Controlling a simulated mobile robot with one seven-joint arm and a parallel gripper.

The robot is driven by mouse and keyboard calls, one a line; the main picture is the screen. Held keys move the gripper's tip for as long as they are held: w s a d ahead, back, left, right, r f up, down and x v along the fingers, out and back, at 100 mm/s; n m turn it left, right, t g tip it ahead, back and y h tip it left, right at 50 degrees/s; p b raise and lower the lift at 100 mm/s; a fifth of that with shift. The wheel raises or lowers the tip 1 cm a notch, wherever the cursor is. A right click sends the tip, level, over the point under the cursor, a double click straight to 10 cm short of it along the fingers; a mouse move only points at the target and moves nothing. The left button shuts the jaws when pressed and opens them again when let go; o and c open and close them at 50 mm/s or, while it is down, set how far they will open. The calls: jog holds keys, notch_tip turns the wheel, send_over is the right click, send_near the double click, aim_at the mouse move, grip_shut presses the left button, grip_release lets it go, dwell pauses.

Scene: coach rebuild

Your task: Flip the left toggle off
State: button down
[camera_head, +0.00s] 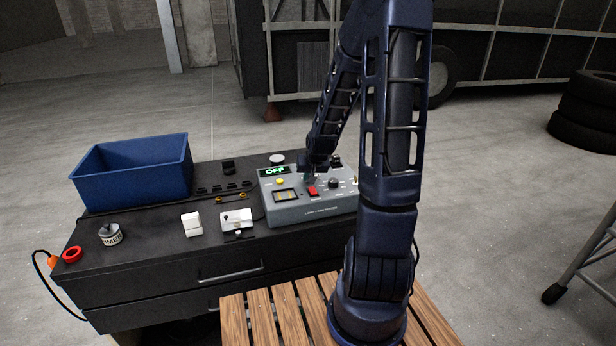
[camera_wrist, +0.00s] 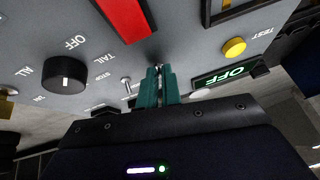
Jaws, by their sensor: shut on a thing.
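The grey lamp tester box (camera_head: 300,212) stands on the right part of the black cabinet top, with a green "OFF" display (camera_head: 274,171). My gripper (camera_head: 312,176) reaches down onto the box's upper face, right of the display. In the wrist view, where the panel appears turned round, the teal fingers of my gripper (camera_wrist: 157,74) are shut on the left toggle, which they almost wholly hide, so its tilt cannot be told. Another small metal toggle (camera_wrist: 126,84) stands beside the fingers, near the "TAIL" and "STOP" lettering. The display (camera_wrist: 224,75) also reads "OFF" there.
A red rocker (camera_head: 313,191), a black knob (camera_head: 333,183) and a yellow button (camera_head: 280,182) are close by on the panel. A blue bin (camera_head: 135,178), a white block (camera_head: 191,224) and a small white switch unit (camera_head: 236,219) stand to the left.

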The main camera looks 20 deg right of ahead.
jog(key=c, duration=1.6)
grip_release()
jog(key=shift+v, duration=3.05)
jog(key=shift+s+d+r, duration=0.15)
jog(key=shift+s+r, duration=0.05)
jog(key=shift+r, duration=0.35)
jog(key=shift+s+r, duration=0.1)
jog(key=shift+s+a+r, duration=0.2)
jog(key=shift+s+a, duration=0.15)
jog(key=s+r, duration=0.9)
jog(key=s, duration=0.2)
jog(key=s+r+n+g, duration=0.1)
jog(key=s+r, duration=0.8)
jog(key=s, duration=0.2)
jog(key=shift+s+d+r+n+h, duration=0.2)
jog(key=shift+s+n+h, duration=0.1)
jog(key=shift+h, duration=0.1)
